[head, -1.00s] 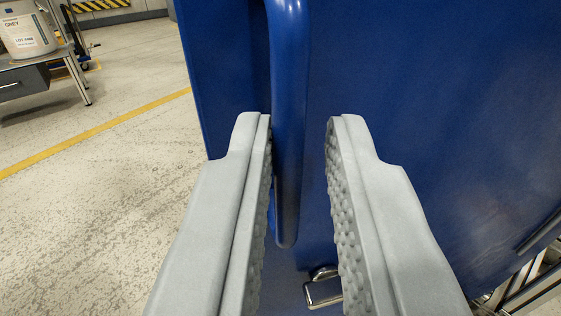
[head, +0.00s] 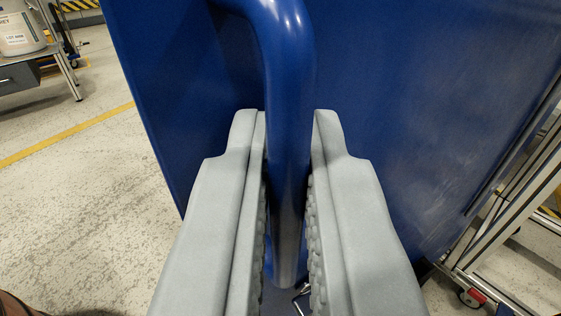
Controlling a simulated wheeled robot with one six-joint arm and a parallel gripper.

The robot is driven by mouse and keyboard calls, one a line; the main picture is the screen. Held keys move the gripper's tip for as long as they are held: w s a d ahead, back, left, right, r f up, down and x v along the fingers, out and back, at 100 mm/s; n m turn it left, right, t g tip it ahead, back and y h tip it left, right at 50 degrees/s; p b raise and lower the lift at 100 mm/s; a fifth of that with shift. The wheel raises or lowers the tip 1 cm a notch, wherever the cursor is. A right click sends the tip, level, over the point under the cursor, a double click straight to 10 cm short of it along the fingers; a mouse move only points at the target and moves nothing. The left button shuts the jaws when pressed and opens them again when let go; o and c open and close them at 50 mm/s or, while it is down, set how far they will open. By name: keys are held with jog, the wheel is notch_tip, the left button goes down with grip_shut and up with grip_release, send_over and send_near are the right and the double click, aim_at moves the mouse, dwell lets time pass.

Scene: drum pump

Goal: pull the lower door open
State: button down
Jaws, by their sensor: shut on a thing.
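The blue door (head: 420,110) fills the middle and right of the view. A blue bar handle (head: 287,110) runs down its face, with its bent upper end near the top of the picture. My gripper (head: 289,125) is shut on the handle, with one grey finger on each side of the bar. A small metal fitting (head: 302,295) shows partly below the handle, between the fingers. The frame does not show clearly whether the door stands ajar.
Pale floor with a yellow line (head: 75,133) lies open at the left. A table (head: 45,66) with a white bucket (head: 20,28) stands at the far left. A metal frame on a red-marked caster (head: 470,297) stands close at the right.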

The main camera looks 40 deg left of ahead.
jog(key=shift+w+d, duration=0.1)
jog(key=shift+w, duration=0.1)
jog(key=c, duration=1.5)
grip_release()
jog(key=shift+w, duration=0.15)
jog(key=shift+c, duration=0.2)
jog(key=shift+f, duration=0.1)
jog(key=shift+s, duration=0.3)
jog(key=v, duration=1.7)
